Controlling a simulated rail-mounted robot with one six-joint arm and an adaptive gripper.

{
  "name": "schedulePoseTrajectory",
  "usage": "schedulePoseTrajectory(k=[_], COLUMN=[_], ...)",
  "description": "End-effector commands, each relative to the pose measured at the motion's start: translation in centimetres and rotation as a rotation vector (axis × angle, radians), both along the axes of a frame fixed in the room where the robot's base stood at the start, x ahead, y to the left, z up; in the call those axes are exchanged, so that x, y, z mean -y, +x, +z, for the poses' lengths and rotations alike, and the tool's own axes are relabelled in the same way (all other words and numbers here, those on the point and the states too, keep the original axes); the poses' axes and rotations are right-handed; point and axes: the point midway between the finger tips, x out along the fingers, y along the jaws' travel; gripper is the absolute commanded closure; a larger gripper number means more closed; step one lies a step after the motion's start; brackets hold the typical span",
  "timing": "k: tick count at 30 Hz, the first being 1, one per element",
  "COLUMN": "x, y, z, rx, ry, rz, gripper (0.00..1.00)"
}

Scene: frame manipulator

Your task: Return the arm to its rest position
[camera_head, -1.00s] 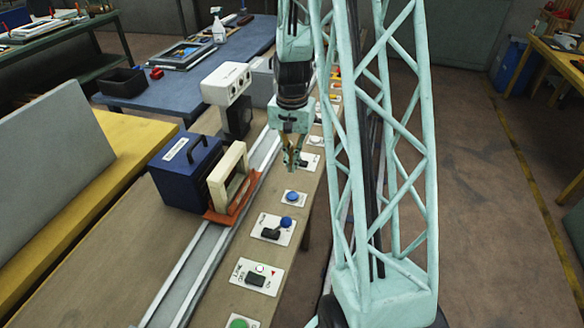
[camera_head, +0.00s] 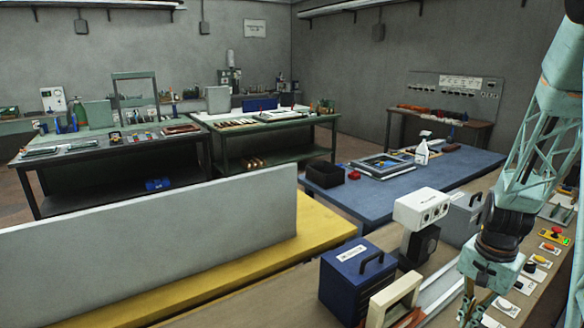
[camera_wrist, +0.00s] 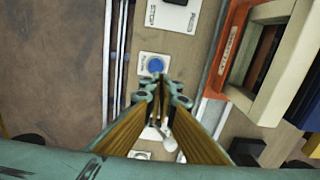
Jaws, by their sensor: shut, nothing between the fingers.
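My gripper (camera_head: 474,306) is at the lower right of the head view, at the end of my pale green arm, pointing down over the wooden bench. Its fingertips are partly cut off by the frame's bottom edge. In the wrist view my gripper (camera_wrist: 162,92) shows its fingers together, with nothing held. A blue push button (camera_wrist: 154,65) on a white plate lies just beyond the fingertips in that view, apart from them as far as I can tell.
A dark blue box (camera_head: 352,283), a cream frame (camera_head: 398,291) and a white two-lens device (camera_head: 421,207) stand left of my gripper. Switch plates and a red button (camera_head: 556,230) lie to its right. A blue table (camera_head: 400,198) stands behind. Brown floor (camera_wrist: 50,70) is open beside the bench.

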Motion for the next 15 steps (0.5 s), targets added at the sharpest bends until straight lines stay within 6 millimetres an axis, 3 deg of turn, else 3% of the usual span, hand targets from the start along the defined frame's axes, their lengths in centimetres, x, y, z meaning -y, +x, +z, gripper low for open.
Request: schedulePoseTrajectory(k=[15], x=[-5.8], y=[-0.3], z=[8.1], rx=[0.045], ry=[-0.028], rz=[0.160], gripper=[1.00])
